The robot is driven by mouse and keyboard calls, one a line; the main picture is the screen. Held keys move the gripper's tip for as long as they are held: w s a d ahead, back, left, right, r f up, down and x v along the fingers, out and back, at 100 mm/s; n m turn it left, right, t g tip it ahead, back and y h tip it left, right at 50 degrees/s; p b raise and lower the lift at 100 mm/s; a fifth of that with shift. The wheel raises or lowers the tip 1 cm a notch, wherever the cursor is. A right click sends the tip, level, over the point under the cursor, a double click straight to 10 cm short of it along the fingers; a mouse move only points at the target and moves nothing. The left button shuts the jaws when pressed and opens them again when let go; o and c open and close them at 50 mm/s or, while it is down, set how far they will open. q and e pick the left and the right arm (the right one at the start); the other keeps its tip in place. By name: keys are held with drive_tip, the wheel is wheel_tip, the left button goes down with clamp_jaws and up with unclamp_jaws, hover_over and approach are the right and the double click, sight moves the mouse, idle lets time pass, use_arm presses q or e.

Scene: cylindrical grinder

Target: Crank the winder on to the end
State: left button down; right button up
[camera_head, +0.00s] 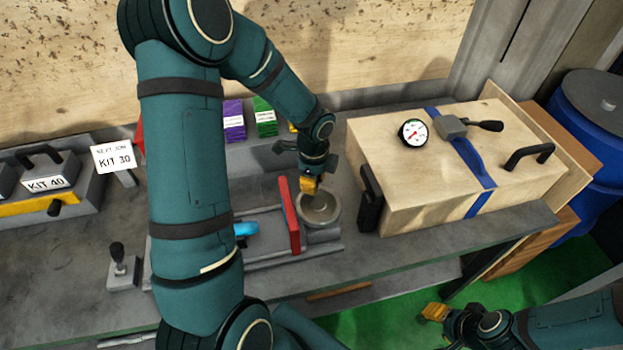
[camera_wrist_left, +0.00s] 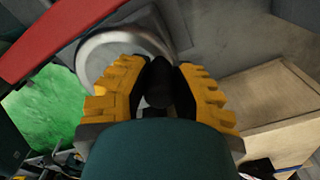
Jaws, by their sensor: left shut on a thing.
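A round grey metal wheel (camera_head: 321,210) sits on the bench fixture, just right of an upright red plate (camera_head: 290,215). My left gripper (camera_head: 310,186) reaches down from above to the wheel's far side. In the left wrist view its yellow fingers (camera_wrist_left: 160,88) are shut on a dark upright knob (camera_wrist_left: 160,95), with the wheel (camera_wrist_left: 118,50) behind it. The fingers hide the knob's lower part and its joint to the wheel. My right gripper (camera_head: 435,312) hangs low over the green floor, away from the bench; its opening is too small to judge.
A wooden crate (camera_head: 400,190) with a dial gauge (camera_head: 412,133), blue strap (camera_head: 478,165) and black-handled grey block (camera_head: 452,127) stands right of the wheel. A blue cylinder (camera_head: 243,229) lies left of the red plate. Signs and KIT 40 (camera_head: 48,184) are further left.

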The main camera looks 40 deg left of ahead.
idle(0.4)
use_arm(q)
drive_tip(key=c, duration=0.8)
unclamp_jaws()
drive_tip(key=shift+w, duration=0.1)
drive_tip(key=shift+o, duration=0.2)
drive_tip(key=shift+r, duration=0.1)
wheel_tip(320, 180, up, 12)
drive_tip(key=shift+f, duration=0.1)
